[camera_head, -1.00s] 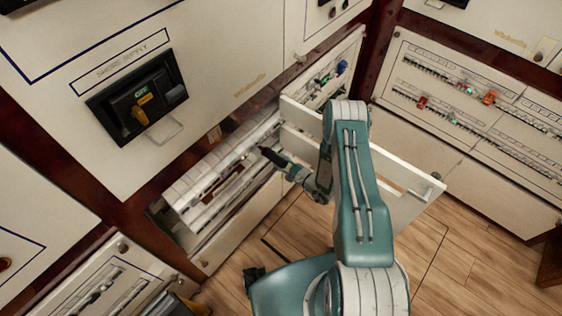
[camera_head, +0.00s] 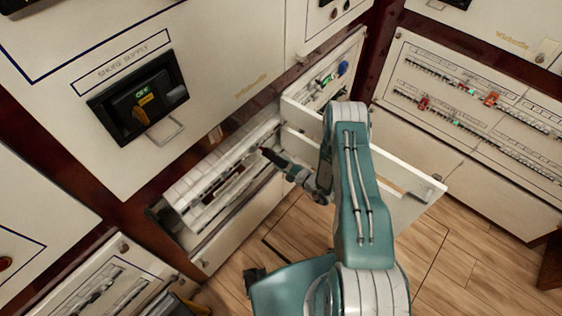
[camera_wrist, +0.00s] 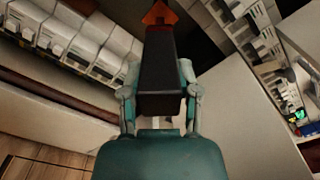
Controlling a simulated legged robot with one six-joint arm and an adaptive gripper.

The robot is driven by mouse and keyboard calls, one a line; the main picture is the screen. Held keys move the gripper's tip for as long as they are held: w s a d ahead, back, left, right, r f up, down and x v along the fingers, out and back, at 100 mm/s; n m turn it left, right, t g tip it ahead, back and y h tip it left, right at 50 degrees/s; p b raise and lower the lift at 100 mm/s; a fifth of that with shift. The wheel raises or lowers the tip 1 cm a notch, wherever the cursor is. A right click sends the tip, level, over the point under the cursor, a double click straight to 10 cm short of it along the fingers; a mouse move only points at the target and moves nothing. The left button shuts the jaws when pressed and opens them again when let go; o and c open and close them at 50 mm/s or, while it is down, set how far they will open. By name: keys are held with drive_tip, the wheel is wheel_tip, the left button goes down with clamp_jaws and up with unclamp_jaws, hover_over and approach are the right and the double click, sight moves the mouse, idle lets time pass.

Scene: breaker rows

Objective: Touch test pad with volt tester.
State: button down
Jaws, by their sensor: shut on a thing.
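My gripper (camera_head: 294,174) is shut on the volt tester (camera_head: 272,157) in front of the opened breaker panel. In the wrist view the tester (camera_wrist: 160,75) is a dark, tapering body with an orange-red tip, held between the two fingers of my gripper (camera_wrist: 160,92). The tip points away from me, toward the top of the picture, between a row of white breakers on the left and another on the right. I cannot make out the test pad. Whether the tip touches anything is not clear, as it runs to the picture's top edge.
The opened breaker panel (camera_head: 215,180) holds rows of white breakers (camera_wrist: 95,45). An open white panel door (camera_head: 405,178) stands behind and right of my arm. A shore supply switch (camera_head: 140,97) is on the upper left cabinet. The wooden floor (camera_head: 460,265) is clear at right.

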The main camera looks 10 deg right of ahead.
drive_tip(key=shift+w, duration=0.1)
idle(0.3)
drive_tip(key=v, duration=1.4)
idle(0.5)
